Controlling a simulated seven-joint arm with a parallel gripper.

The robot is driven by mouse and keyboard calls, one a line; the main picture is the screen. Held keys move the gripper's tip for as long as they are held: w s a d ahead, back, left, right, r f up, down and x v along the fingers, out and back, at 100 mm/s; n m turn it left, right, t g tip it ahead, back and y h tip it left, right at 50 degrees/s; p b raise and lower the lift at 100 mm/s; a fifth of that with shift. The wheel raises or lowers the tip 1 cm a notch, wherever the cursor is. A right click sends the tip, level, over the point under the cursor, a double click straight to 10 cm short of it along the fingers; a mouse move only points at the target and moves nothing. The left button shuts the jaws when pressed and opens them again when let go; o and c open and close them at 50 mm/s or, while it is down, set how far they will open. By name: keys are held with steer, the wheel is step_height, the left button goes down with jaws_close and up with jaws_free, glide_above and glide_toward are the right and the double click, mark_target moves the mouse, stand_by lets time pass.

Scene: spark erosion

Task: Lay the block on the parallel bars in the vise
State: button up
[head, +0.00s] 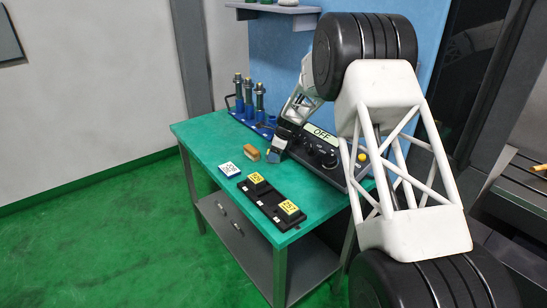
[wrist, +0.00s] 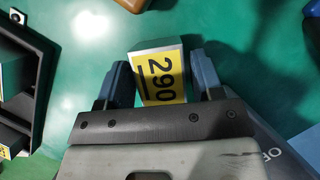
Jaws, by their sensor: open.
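A grey block with a yellow label reading 290 (wrist: 160,75) shows in the wrist view, over the green table top. My gripper (wrist: 163,82) is open, with one blue finger on each side of this block. Small gaps seem to show beside the block; I cannot tell whether either finger touches it. In the head view my gripper (head: 274,154) is low over the table, in front of the control unit, and hides most of the block there. I cannot make out the vise or the parallel bars in either view.
A black tray (head: 266,203) with yellow-labelled blocks lies at the table's front; it also shows in the wrist view (wrist: 42,95). A white-labelled piece (head: 229,169) and a brown piece (head: 251,154) lie nearby. A control unit (head: 322,150) reading OFF and a blue rack (head: 250,118) stand behind.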

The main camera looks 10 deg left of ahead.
steer(key=shift+c, duration=0.2)
stand_by(0.3)
steer(key=c, duration=0.9)
steer(key=shift+r, duration=0.15)
steer(key=shift+r, duration=1.6)
steer(key=s+d, duration=0.1)
steer(key=s, duration=0.4)
steer(key=s+d+r, duration=0.1)
steer(key=s+d, duration=0.1)
steer(key=s, duration=0.3)
steer(key=s+d, duration=0.2)
steer(key=s, duration=0.3)
steer(key=shift+r, duration=0.25)
steer(key=shift+s, duration=0.1)
steer(key=shift+d, duration=0.1)
